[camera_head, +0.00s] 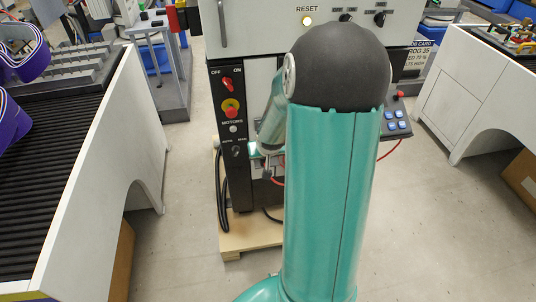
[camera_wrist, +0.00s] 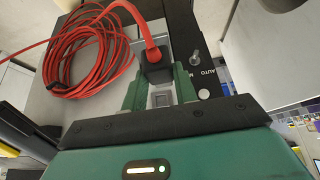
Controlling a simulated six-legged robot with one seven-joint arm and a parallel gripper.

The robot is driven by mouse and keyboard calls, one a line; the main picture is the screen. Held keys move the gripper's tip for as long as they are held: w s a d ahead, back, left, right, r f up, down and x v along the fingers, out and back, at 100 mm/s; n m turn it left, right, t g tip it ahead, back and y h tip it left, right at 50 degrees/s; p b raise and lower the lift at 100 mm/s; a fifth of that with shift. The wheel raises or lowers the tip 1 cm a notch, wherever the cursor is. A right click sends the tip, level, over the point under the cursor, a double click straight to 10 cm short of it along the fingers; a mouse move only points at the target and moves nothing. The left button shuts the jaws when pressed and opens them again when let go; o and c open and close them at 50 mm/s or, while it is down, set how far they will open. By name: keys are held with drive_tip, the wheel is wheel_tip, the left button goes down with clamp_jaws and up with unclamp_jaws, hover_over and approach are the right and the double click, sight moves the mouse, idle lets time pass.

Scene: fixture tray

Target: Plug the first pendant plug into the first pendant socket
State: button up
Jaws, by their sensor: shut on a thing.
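In the wrist view my gripper (camera_wrist: 159,76) has its two green fingers shut on a black plug (camera_wrist: 154,68) with a thick red cable (camera_wrist: 146,28) rising from it. The rest of the cable lies in a loose red coil (camera_wrist: 88,56) to the left. A small grey square piece (camera_wrist: 162,99) shows between the fingers below the plug; I cannot tell whether it is a socket. No socket opening shows clearly. In the head view my arm hides most of the gripper and the plug, in front of the cabinet (camera_head: 243,120).
The cabinet front carries a red OFF/ON switch (camera_head: 228,84) and a red-on-yellow motors button (camera_head: 231,108). A pendant panel with blue buttons (camera_head: 397,120) juts out at right. A roller conveyor (camera_head: 75,140) stands left and a white bench (camera_head: 475,90) right.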

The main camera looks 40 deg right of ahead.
drive_tip(key=w+a+f+n+y, duration=0.1)
drive_tip(key=w+a+f+n, duration=0.1)
drive_tip(key=a, duration=0.7)
drive_tip(key=w+a+f+n+y, duration=0.1)
drive_tip(key=w+a+f, duration=0.3)
drive_tip(key=a, duration=0.5)
drive_tip(key=w+a+f+n+y, duration=0.1)
drive_tip(key=w+a+f, duration=0.3)
drive_tip(key=a, duration=0.5)
drive_tip(key=shift+w+a+n+t, duration=0.15)
drive_tip(key=shift+w+n+t, duration=0.25)
drive_tip(key=shift+w+n, duration=0.4)
drive_tip(key=shift+s, duration=0.1)
